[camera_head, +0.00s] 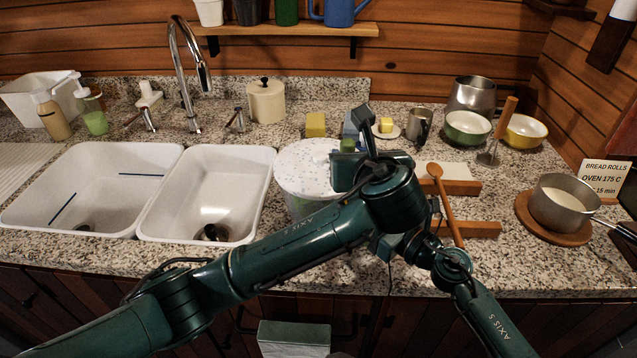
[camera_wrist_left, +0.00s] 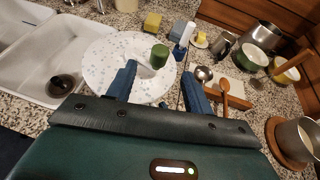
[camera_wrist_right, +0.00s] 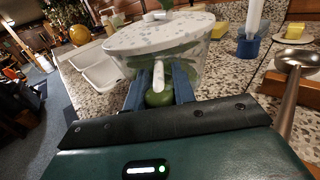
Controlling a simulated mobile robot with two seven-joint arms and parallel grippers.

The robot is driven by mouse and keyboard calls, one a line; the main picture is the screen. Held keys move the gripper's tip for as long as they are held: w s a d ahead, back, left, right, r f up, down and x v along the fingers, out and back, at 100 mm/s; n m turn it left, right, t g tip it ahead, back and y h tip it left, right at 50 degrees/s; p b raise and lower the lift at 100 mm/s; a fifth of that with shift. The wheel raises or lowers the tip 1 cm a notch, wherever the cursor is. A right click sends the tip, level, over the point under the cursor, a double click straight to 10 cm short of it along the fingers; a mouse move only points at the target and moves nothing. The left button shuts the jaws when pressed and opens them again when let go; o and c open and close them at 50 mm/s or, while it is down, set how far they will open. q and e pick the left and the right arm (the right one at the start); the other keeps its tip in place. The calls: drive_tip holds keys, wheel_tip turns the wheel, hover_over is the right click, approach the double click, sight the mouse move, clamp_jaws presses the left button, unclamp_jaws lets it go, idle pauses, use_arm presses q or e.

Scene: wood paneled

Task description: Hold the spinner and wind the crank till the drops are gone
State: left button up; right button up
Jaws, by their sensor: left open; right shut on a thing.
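The spinner (camera_head: 300,168) is a round tub with a white, drop-speckled lid, standing on the counter right of the sinks. My left arm hides part of it in the head view. Its lid (camera_wrist_left: 105,62) fills the middle of the left wrist view, with the crank's green knob (camera_wrist_left: 160,55) at the lid's right side. My left gripper (camera_wrist_left: 160,74) is open, its fingers apart near the knob and not closed on it. My right gripper (camera_wrist_right: 159,88) is shut on the spinner's side handle (camera_wrist_right: 158,74), a white stem with a green grip. The head view hides the right gripper's fingers.
Two white sinks (camera_head: 207,155) lie to the left. A wooden spoon (camera_head: 447,205) on wooden blocks and a saucepan (camera_head: 562,203) on a round board stand to the right. A cream canister (camera_head: 266,102), sponge (camera_head: 315,124) and bowls (camera_head: 467,128) stand behind.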

sight(346, 144)
use_arm(q)
drive_tip(key=x, duration=1)
drive_tip(key=shift+w+f, duration=0.15)
drive_tip(key=shift+w, duration=0.05)
